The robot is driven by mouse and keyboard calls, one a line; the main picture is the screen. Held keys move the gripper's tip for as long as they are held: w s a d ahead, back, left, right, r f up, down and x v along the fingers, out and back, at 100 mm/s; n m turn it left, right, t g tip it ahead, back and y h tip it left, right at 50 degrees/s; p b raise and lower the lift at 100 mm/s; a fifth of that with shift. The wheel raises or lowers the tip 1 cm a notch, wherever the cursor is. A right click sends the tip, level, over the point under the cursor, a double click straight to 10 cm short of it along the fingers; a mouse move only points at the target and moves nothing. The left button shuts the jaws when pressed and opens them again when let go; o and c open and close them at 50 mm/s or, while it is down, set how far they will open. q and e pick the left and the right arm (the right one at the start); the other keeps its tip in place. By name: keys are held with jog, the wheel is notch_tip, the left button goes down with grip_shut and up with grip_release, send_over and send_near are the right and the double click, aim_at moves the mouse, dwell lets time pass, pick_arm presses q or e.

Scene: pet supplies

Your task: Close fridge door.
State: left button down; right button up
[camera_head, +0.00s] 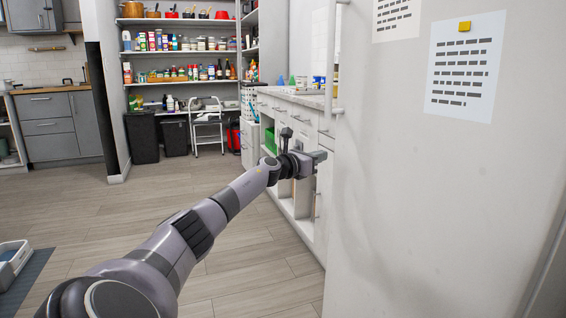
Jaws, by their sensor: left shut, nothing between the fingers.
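The fridge door (420,190) is a large whitish panel filling the right side of the view, with papers on its face. A light vertical handle (334,50) runs along its upper left edge. How far the door stands open is not clear from this view. My left gripper (321,156) is shut and empty at the end of my outstretched left arm, close to the door's left edge; I cannot tell whether it touches it. My right gripper is not in view.
A white counter with drawers (285,108) stands beyond the gripper. Stocked shelves (180,55), dark bins (143,137) and a step stool (207,128) are at the back. A tray (14,255) lies at the left on a dark mat. The wooden floor between is clear.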

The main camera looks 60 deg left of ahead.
pick_arm(q)
jog(key=s+a+b, duration=0.1)
jog(key=s, duration=0.8)
jog(key=shift+a+f+b, duration=0.2)
jog(key=shift+a+b, duration=0.1)
jog(key=shift+a, duration=0.1)
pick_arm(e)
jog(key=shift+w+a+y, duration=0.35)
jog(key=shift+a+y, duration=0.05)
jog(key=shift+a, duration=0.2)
